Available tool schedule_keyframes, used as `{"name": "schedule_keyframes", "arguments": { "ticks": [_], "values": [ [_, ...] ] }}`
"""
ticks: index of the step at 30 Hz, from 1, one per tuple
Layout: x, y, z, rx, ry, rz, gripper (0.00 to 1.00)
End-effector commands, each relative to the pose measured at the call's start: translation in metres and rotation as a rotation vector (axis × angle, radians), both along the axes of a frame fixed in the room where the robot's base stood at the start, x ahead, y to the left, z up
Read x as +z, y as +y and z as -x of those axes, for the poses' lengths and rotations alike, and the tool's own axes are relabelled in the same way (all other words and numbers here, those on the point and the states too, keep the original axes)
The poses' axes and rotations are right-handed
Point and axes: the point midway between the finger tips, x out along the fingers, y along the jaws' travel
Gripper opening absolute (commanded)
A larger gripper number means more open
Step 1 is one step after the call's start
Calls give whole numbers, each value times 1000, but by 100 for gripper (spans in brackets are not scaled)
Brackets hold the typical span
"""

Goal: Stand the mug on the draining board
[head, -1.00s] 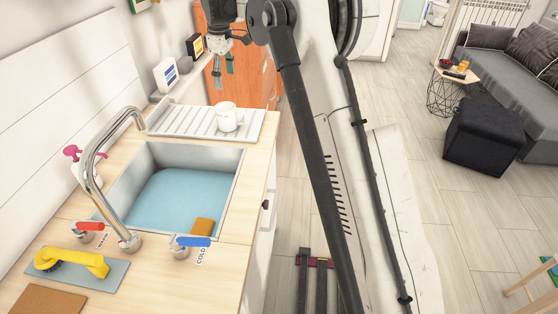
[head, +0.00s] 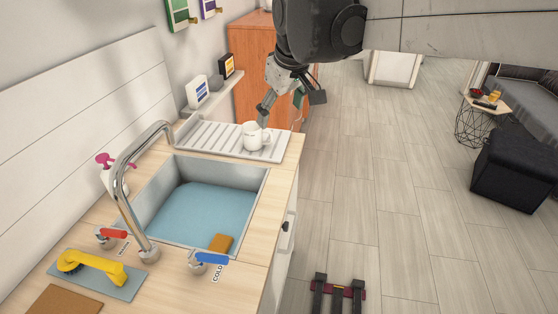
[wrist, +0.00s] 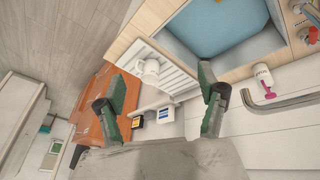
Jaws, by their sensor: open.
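The white mug (head: 252,137) stands upright on the right end of the white ribbed draining board (head: 207,137), with its handle towards the right. My gripper (head: 281,106) is open and empty. In the head view it appears just above and behind the mug, apart from it. In the wrist view, the two green-padded fingers (wrist: 161,74) are spread wide, and the mug (wrist: 149,70) shows between them, nearer the left finger, on the draining board (wrist: 175,66). The gap in depth between fingers and mug is hard to tell.
The sink (head: 203,210) holds blue water and a sponge (head: 221,243), in front of the board. A curved tap (head: 120,180) rises at its left. A shelf (head: 213,97) with small boxes and an orange cabinet (head: 253,60) stand behind. Open floor (head: 370,190) lies right.

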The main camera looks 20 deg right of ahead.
Motion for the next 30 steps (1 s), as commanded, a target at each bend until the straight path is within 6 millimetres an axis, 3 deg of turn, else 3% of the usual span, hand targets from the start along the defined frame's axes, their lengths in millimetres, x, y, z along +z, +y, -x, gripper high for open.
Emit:
{"name": "schedule_keyframes", "arguments": {
  "ticks": [1, 6, 15, 21, 30],
  "values": [
    [-4, 0, 18, -21, -16, -10, 71],
    [-21, 1, 72, -104, -71, -49, 71],
    [-68, 2, 155, -241, -166, -128, 71],
    [-95, 2, 186, -300, -208, -167, 71],
    [-103, 2, 194, -318, -220, -181, 71]
  ]
}}
